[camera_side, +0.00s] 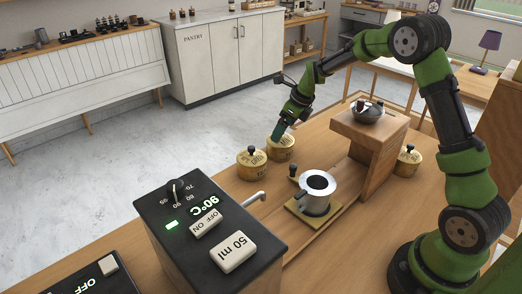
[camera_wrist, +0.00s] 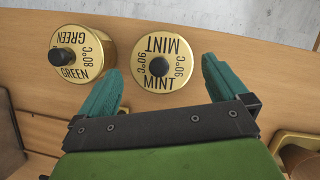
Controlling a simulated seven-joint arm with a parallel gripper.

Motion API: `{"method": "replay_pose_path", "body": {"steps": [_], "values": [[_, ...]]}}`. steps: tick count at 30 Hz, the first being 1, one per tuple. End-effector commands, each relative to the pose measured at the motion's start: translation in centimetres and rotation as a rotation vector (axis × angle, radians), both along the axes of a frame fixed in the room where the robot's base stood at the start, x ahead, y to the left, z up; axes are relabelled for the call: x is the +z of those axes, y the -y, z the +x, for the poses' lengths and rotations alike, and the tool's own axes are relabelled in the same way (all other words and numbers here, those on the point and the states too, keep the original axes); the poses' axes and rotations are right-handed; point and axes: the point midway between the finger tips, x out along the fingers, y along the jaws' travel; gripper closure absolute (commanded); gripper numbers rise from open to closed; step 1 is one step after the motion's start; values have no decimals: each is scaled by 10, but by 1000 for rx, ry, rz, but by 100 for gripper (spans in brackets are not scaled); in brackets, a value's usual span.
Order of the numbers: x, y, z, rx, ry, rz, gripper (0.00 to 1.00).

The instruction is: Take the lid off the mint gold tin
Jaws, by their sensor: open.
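The mint tin (camera_wrist: 178,76) is a round gold tin with a lid marked MINT 90°C and a black knob. In the side view the mint tin (camera_side: 281,153) stands on the wooden counter near its far edge. The lid (camera_wrist: 146,77) is on the tin. My gripper (camera_wrist: 161,68) is open and empty, its teal fingers on either side of the knob in the picture. In the side view my gripper (camera_side: 280,132) is just above the tin. I cannot tell whether the fingers touch the lid.
A green-labelled gold tin (camera_wrist: 96,60) stands close left of the mint tin; it also shows in the side view (camera_side: 252,172). A third gold tin (camera_side: 406,168) stands by the wooden stand (camera_side: 365,140). A metal pot (camera_side: 315,202) and a black machine (camera_side: 208,232) are nearer.

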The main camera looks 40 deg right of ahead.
Motion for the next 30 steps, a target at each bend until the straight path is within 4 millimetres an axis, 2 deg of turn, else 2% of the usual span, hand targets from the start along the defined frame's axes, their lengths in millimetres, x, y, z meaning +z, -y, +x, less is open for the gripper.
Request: {"method": "replay_pose_path", "body": {"steps": [3,6,14,21,27,30], "values": [[-18,-3,6,0,-3,1,0],[-26,-4,10,0,-1,1,0],[-28,-4,11,0,0,0,0],[-27,-4,11,0,0,0,36],[-27,-4,11,1,0,0,36],[-20,-4,11,1,3,-2,36]]}}
